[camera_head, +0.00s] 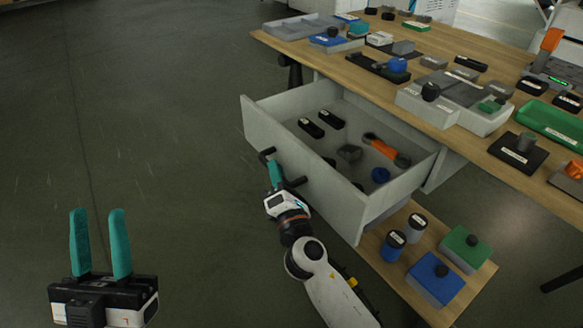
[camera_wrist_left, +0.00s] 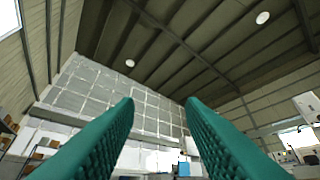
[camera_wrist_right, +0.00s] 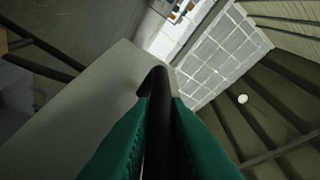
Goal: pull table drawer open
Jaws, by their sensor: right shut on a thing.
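The table drawer (camera_head: 310,185) is pulled well out from under the wooden table top (camera_head: 440,110), and its inside shows. A dark handle (camera_head: 296,182) sits on its grey front panel. My right gripper (camera_head: 272,165) is shut on this handle. In the right wrist view the dark handle (camera_wrist_right: 156,82) lies between the teal fingers, against the pale drawer front (camera_wrist_right: 95,110). My left gripper (camera_head: 100,245) is open and empty at the lower left, far from the drawer. Its two teal fingers stand apart and upright, and the left wrist view (camera_wrist_left: 160,125) shows nothing between them.
A low wooden shelf (camera_head: 400,285) with canisters and boxes lies below, right of the drawer. The floor at left (camera_head: 130,120) is clear.

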